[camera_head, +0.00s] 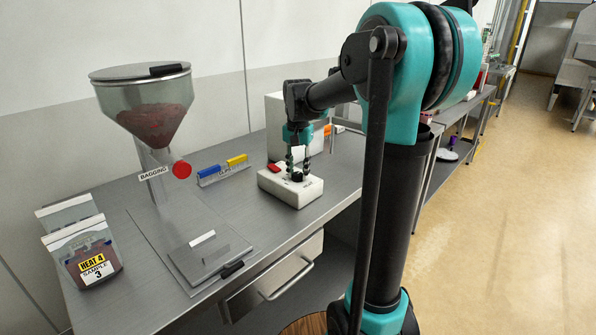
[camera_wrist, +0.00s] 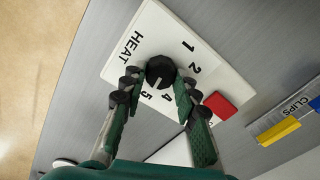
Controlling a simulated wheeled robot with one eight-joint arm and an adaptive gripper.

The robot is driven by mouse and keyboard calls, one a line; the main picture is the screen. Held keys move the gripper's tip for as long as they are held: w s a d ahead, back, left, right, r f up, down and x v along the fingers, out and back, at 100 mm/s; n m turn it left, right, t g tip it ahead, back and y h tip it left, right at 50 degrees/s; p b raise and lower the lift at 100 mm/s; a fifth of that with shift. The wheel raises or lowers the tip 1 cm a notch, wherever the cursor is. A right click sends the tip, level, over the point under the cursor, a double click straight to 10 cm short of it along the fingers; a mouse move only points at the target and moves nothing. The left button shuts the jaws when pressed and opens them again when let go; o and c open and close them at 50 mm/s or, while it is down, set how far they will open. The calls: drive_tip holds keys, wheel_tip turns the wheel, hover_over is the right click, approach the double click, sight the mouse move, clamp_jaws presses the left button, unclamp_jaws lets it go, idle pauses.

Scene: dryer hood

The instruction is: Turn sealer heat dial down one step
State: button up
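The sealer is a white box (camera_head: 290,187) on the steel bench, with a black heat dial (camera_head: 297,177) on top. In the wrist view the dial (camera_wrist: 160,70) sits beside the printed word HEAT, with 1, 2, 4 and 5 readable around it; 3 is not visible. A short white mark on the dial points toward the 4 and 5 side; I cannot tell exactly which. My gripper (camera_wrist: 159,78) is open, pointing down, with one finger on each side of the dial. A small gap shows at the left finger; contact at the right is unclear.
A red block (camera_wrist: 219,105) is on the sealer's top near the right finger. A clip rack (camera_head: 223,172) with blue and yellow clips, a bagging hopper (camera_head: 150,110) and a bag labelled HEAT 4, SAMPLE 3 (camera_head: 88,257) stand left. A larger pale box (camera_head: 285,115) stands behind.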

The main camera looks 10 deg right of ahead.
drive_tip(key=c, duration=0.3)
drive_tip(key=n, duration=0.3)
drive_tip(key=shift+n, duration=0.4)
drive_tip(key=shift+a+n, duration=0.1)
drive_tip(key=shift+n, duration=1.8)
drive_tip(key=o, duration=1.1)
drive_tip(key=shift+o, duration=0.2)
drive_tip(key=shift+r, duration=0.15)
